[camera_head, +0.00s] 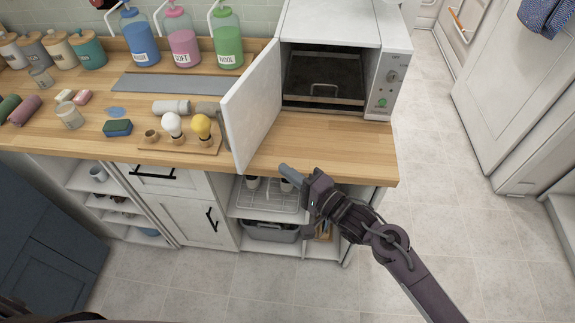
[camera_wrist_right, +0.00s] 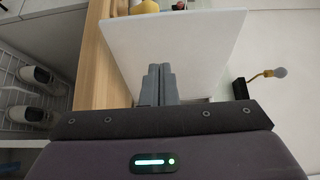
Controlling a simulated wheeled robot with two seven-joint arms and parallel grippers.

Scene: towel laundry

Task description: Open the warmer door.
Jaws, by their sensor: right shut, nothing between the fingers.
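The white warmer (camera_head: 335,22) stands on the wooden counter at the back right. Its door (camera_head: 253,103) is swung wide open to the left, and the dark inside with a rack (camera_head: 324,88) shows. My right gripper (camera_head: 284,168) is shut and empty, in front of the counter edge, to the lower right of the door and apart from it in the head view. In the right wrist view the shut fingers (camera_wrist_right: 158,84) point toward the white door panel (camera_wrist_right: 172,45). I cannot tell there how far off the panel is. My left gripper is not in view.
The wooden counter (camera_head: 330,155) is clear in front of the warmer. Open shelves (camera_head: 268,202) with a grey bin lie below. Tiled floor is free at the right.

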